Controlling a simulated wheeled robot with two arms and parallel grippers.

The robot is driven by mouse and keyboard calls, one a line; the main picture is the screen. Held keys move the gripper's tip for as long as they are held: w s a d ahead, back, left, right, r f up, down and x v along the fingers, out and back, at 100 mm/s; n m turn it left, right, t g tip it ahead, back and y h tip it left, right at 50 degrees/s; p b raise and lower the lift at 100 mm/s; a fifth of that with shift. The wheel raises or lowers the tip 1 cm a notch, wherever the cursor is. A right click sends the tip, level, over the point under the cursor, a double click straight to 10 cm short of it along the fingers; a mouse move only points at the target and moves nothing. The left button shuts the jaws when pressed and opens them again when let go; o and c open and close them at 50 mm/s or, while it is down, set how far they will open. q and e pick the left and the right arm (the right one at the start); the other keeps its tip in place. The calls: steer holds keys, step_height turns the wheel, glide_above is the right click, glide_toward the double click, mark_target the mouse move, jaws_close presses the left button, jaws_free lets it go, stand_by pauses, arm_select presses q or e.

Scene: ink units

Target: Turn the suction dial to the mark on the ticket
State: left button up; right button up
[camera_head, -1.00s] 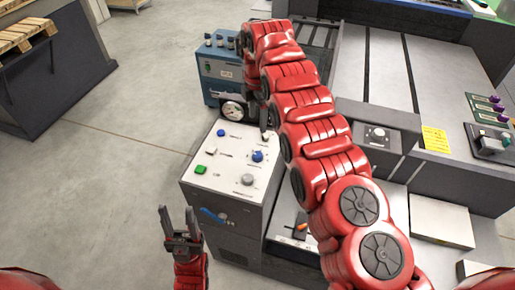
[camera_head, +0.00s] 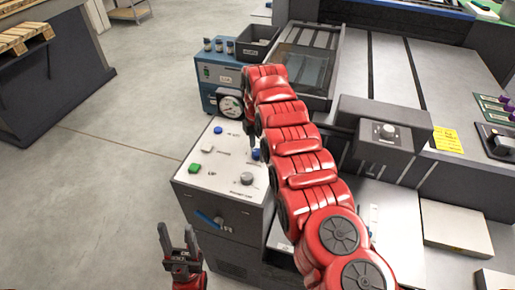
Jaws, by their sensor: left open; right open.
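A white-topped control console (camera_head: 222,165) carries several knobs and buttons. A grey knob (camera_head: 247,178) sits near its front right, a blue knob (camera_head: 256,154) farther back. Another knob (camera_head: 388,131) is on a dark box at right. Which one is the suction dial I cannot tell. A yellow paper (camera_head: 447,139), possibly the ticket, lies right of that box; its writing is too small to read. My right gripper (camera_head: 253,141) is open, pointing down just above the console's back right, partly hidden by my arm. My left gripper (camera_head: 177,234) is open and empty, low in front of the console.
A round gauge (camera_head: 230,103) stands behind the console, beside a blue unit (camera_head: 219,75). A dark bin (camera_head: 257,43) is farther back. The press bed fills the right; open floor lies left.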

steer(key=shift+f, duration=0.3)
jaws_close()
stand_by(0.4)
